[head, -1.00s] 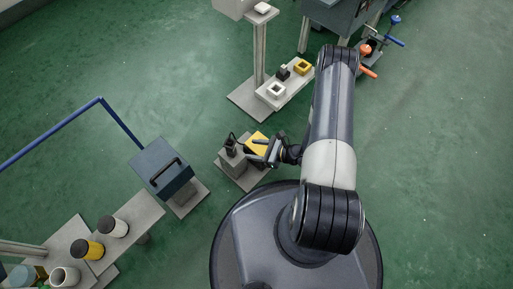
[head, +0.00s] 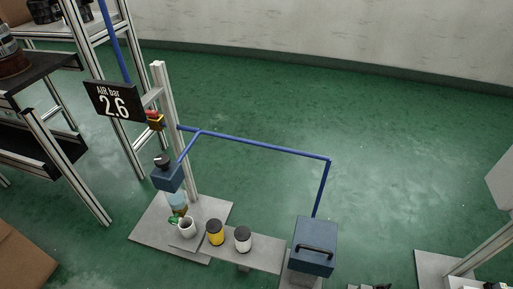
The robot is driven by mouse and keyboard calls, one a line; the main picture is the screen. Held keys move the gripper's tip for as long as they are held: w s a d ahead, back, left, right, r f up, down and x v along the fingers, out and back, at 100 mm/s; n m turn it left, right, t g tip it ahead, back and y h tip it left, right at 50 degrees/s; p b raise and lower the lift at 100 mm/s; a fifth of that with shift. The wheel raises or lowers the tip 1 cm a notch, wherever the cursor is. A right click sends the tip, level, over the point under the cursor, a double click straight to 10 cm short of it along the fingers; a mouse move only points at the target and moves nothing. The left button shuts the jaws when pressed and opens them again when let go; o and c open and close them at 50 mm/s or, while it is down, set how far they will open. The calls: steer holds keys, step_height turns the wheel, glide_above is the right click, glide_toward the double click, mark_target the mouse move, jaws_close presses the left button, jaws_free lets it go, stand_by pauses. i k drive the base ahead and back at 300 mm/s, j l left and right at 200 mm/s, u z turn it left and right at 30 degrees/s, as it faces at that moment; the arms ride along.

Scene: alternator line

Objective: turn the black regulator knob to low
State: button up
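The black regulator knob (head: 162,160) sits on top of a blue-grey regulator body (head: 167,178) at the left of the head view, beside an upright metal post (head: 175,130). A light patch shows on the knob, but it is too small to read a setting. A dark display (head: 115,100) above it reads "AIR bar 2.6". A pale clear bowl (head: 178,200) is under the regulator body. My gripper is outside the head view at this moment.
A blue pipe (head: 265,143) runs right from the post and drops to a blue-grey box with a handle (head: 316,247). A red and yellow switch (head: 154,120) is on the post. A white cup (head: 187,228), a yellow can (head: 215,232) and a white can (head: 242,239) stand below. Green floor behind is clear.

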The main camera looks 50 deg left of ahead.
mark_target(162, 161)
steer(key=u, duration=2.65)
